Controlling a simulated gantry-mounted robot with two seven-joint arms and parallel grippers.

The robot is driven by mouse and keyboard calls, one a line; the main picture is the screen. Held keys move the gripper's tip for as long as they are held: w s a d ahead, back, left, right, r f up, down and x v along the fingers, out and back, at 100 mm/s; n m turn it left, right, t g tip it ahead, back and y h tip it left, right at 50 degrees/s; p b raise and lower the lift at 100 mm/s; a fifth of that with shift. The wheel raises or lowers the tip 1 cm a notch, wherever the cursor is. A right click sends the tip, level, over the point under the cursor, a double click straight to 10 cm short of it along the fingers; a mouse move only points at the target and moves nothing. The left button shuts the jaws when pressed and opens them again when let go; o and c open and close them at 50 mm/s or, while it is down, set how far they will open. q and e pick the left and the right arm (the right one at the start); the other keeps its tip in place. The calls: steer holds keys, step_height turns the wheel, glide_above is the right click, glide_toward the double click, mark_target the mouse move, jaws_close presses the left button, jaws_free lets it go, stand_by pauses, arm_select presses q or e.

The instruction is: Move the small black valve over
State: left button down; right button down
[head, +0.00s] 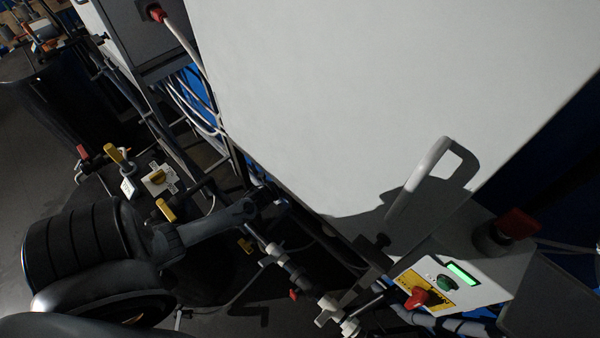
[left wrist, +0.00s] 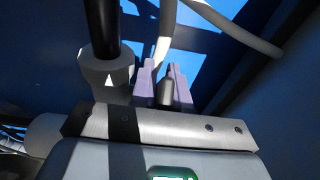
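My left gripper (left wrist: 164,74) shows in the left wrist view as two purple fingers standing a narrow gap apart. A short dark cylinder (left wrist: 165,93) sits in the gap between them; it may be the small black valve, but I cannot tell if the fingers press on it. In the head view my left arm comes in from the lower left and reaches toward the pipework; its fingertips cannot be made out there. My right gripper is not in view.
The large white cabinet (head: 370,90) with a grey handle (head: 420,185) fills the upper right. A control panel (head: 452,283) has red and green knobs and a lit green display. Pipes with white fittings (head: 327,310) and yellow-handled valves (head: 167,210) crowd the area around my left arm.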

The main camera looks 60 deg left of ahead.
arm_select(q)
steer(key=shift+n+y, duration=0.3)
steer(key=shift+y, duration=0.1)
steer(key=n+y, duration=0.1)
steer(key=n+g+y+p, duration=0.1)
steer(key=y, duration=0.1)
steer(key=shift+s+d, duration=0.2)
steer(key=n+g+y, duration=0.1)
steer(key=n+y, duration=0.1)
steer(key=y, duration=0.1)
steer(key=shift+s+d+n+g+y, duration=0.15)
steer(key=shift+n+g+y, duration=0.15)
steer(key=shift+n+g, duration=0.1)
steer(key=n+g+y, duration=0.2)
steer(key=y, duration=0.1)
steer(key=shift+s+d+f+g, duration=0.1)
steer(key=shift+s+d+g, duration=0.05)
steer(key=shift+g, duration=0.25)
steer(key=shift+s+d+n+g+y+b, duration=0.1)
steer(key=shift+n+g+y+b, duration=0.4)
steer(key=shift+n+g+y, duration=0.25)
steer(key=shift+s+d+n+g+y+b, duration=0.1)
steer(key=shift+n+g+y+b, duration=0.4)
steer(key=shift+n+g, duration=0.3)
steer(key=c, duration=1.5)
jaws_free()
